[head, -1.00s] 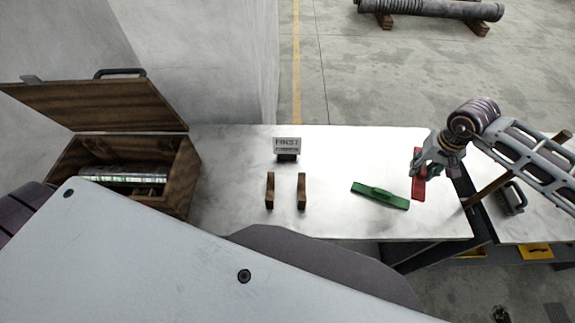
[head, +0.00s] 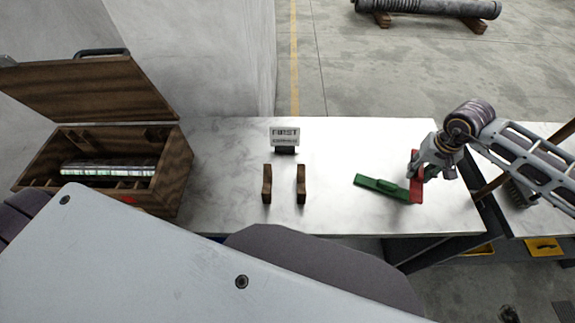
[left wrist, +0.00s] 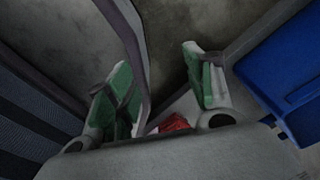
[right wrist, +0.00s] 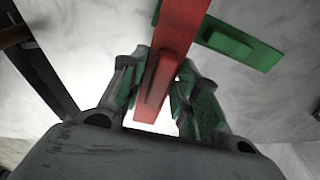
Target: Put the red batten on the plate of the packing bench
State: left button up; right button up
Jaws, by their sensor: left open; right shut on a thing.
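The red batten (head: 416,186) is held upright over the right part of the packing bench's pale top (head: 340,215). My right gripper (head: 418,168) is shut on it. In the right wrist view the red batten (right wrist: 176,35) runs between the fingers (right wrist: 160,75). A green batten (head: 382,187) with a raised grip lies on the bench just left of the red one; their images overlap, and I cannot tell if they touch. My left gripper (left wrist: 157,65) is open, shown only in its wrist view, with a small red thing (left wrist: 174,122) seen beyond its fingers. I cannot tell which surface is the plate.
Two upright wooden blocks (head: 267,184) (head: 301,184) and a "FIRST" sign (head: 285,136) stand mid-bench. An open wooden box (head: 172,175) is at the left. A second table (head: 545,220) lies right, past a gap. The bench right of the blocks is clear up to the green batten.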

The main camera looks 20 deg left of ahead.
jog(key=shift+f+b, duration=0.5)
jog(key=shift+f, duration=0.25)
jog(key=shift+w+d+r+m, duration=0.15)
jog(key=shift+d+r+m, duration=0.25)
jog(key=shift+m, duration=0.5)
jog(key=shift+w+d+r+m, duration=0.15)
jog(key=shift+d+r+m, duration=0.2)
jog(key=shift+m, duration=0.65)
jog(key=m, duration=0.1)
jog(key=d+r+m, duration=0.1)
jog(key=shift+w+m+h, duration=0.1)
jog(key=shift+m+h, duration=0.2)
jog(key=shift+m, duration=0.1)
jog(key=shift+d+r+m, duration=0.25)
jog(key=shift+m, duration=0.35)
pick_arm(q)
jog(key=shift+s+a+f+b, duration=0.15)
jog(key=shift+a+f+b, duration=0.05)
jog(key=shift+a+f, duration=0.25)
jog(key=shift+s+a+f+b, duration=0.15)
jog(key=shift+a+f, duration=0.2)
jog(key=shift+f, duration=0.2)
pick_arm(e)
jog(key=d+r+m+g, duration=0.1)
jog(key=d+r+m, duration=0.2)
jog(key=m, duration=0.7)
jog(key=shift+d+r+m+h, duration=0.3)
jog(key=shift+d+m+h, duration=0.1)
jog(key=shift+d, duration=0.55)
